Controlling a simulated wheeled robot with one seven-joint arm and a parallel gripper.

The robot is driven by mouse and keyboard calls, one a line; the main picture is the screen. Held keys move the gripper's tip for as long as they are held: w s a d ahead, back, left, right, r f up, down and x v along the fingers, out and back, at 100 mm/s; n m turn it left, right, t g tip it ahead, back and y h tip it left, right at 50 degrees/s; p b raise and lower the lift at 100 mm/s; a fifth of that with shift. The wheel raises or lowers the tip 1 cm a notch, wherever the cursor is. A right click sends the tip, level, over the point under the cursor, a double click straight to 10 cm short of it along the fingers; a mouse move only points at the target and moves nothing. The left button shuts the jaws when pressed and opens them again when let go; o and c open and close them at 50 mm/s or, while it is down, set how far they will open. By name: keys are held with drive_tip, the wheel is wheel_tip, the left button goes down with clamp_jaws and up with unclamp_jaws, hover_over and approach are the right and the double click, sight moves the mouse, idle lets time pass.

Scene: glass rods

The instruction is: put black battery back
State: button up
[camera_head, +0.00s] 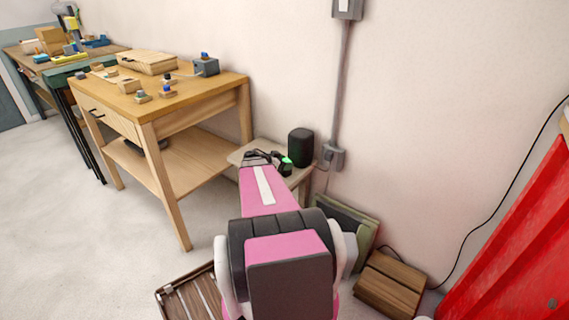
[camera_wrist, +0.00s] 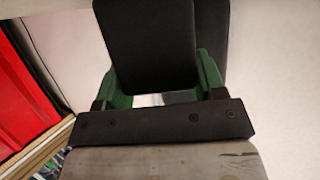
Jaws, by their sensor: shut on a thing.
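In the wrist view a black battery (camera_wrist: 147,42), a dark block with rounded corners, sits between the green fingers of my gripper (camera_wrist: 160,78). The gripper is shut on it. In the head view my gripper (camera_head: 284,163) is over the small side table (camera_head: 300,176), just left of a black rounded cylinder (camera_head: 301,146) standing there. The battery cannot be made out clearly in the head view. A dark upright shape, apparently the cylinder, shows partly hidden behind the battery in the wrist view (camera_wrist: 213,45). Whether the battery touches the table cannot be told.
A wooden workbench (camera_head: 170,89) with several small items stands to the left. A wall conduit and socket box (camera_head: 333,157) are close behind the cylinder. A brown wooden box (camera_head: 391,284) and a slatted crate (camera_head: 186,291) are on the floor. A red object (camera_head: 525,250) stands at right.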

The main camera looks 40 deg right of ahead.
drive_tip(key=o, duration=1.2)
drive_tip(key=shift+r, duration=0.1)
drive_tip(key=v, duration=1.2)
drive_tip(key=s+a+f+n+y, duration=0.2)
drive_tip(key=a+n+y, duration=0.4)
drive_tip(key=a, duration=1)
drive_tip(key=s+a+f+n+t+y, duration=0.1)
drive_tip(key=s+a+f+n+y, duration=0.1)
drive_tip(key=a+n+y, duration=0.5)
drive_tip(key=s+a+n, duration=0.1)
drive_tip(key=a+n, duration=0.5)
drive_tip(key=a, duration=0.3)
drive_tip(key=shift+s+a+y, duration=0.2)
drive_tip(key=shift+a+y, duration=0.1)
drive_tip(key=shift+a, duration=0.1)
drive_tip(key=shift+f, duration=0.1)
